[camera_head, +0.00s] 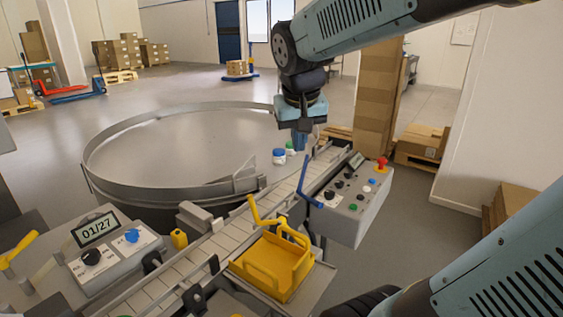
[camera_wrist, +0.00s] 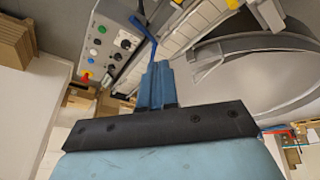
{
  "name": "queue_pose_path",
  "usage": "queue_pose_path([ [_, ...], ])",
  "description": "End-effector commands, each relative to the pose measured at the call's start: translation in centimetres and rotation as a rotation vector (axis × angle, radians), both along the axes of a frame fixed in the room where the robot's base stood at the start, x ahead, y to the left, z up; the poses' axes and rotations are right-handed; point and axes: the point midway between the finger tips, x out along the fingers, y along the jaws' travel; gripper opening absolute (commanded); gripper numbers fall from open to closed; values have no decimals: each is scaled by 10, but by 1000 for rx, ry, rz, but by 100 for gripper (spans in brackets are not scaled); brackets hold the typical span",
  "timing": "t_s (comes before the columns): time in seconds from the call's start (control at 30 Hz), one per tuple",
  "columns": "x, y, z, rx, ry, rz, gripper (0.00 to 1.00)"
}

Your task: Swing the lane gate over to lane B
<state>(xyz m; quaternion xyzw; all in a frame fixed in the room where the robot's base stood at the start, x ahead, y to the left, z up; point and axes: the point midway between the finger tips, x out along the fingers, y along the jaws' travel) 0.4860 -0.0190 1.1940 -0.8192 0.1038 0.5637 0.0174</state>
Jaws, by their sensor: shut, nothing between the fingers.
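A bent blue lever (camera_head: 305,183) stands at the near side of the conveyor, beside the grey control box. It also shows in the wrist view (camera_wrist: 151,38), just beyond my fingertips. A bent yellow lever (camera_head: 262,216) stands farther down the conveyor, by the yellow tray. I cannot tell from the frames which part is the lane gate, and no lane B marking is readable. My gripper (camera_head: 303,143) points down above the conveyor's far end; its fingers (camera_wrist: 157,72) are together and empty. It looks apart from the blue lever, though the wrist view overlaps them.
A round steel turntable (camera_head: 120,135) with a raised rim lies left of the conveyor (camera_head: 235,232). Blue- and green-lidded jars (camera_head: 279,156) stand at its right side. The control box (camera_head: 350,208) and yellow tray (camera_head: 272,264) crowd the near side. Tall cartons (camera_head: 378,100) stand behind my gripper.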

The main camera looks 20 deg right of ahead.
Motion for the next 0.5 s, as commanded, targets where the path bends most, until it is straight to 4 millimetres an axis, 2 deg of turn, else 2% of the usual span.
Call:
queue_pose_path([
  [0.03, 16, -3, -1, -13, 19, -24, 0],
  [0.27, 82, -15, -7, -73, 69, -142, 0],
  [0.5, 153, -27, -27, -142, 101, -259, 0],
])
